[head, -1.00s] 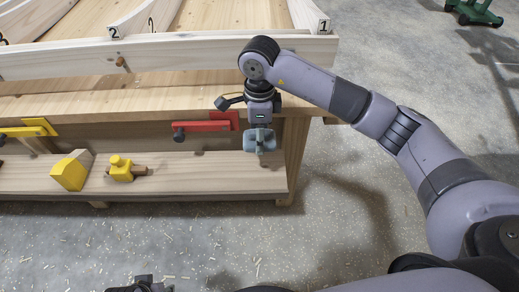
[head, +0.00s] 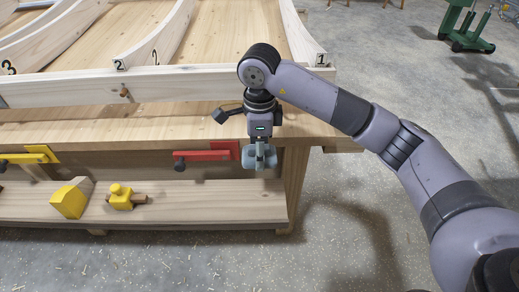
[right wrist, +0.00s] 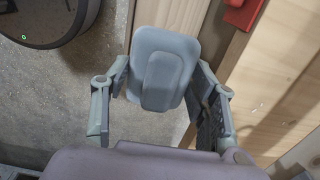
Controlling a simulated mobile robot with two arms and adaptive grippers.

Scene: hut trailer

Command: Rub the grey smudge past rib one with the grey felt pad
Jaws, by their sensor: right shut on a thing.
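My right gripper (head: 260,160) is shut on the grey felt pad, in front of the bench's edge and above the lower shelf. In the right wrist view the blue-grey pad (right wrist: 165,70) with its raised grip sits between the two fingers of the gripper (right wrist: 163,100). Rib one (head: 300,35), marked "1", curves up at the right end of the long front rail (head: 180,84). The grey smudge cannot be made out. My left gripper is not in view.
The bench top (head: 170,120) runs below the rail. A red clamp (head: 206,155) and a yellow clamp (head: 25,157) are at its front. A yellow block (head: 72,198) and a yellow tool (head: 122,196) lie on the lower shelf (head: 210,200).

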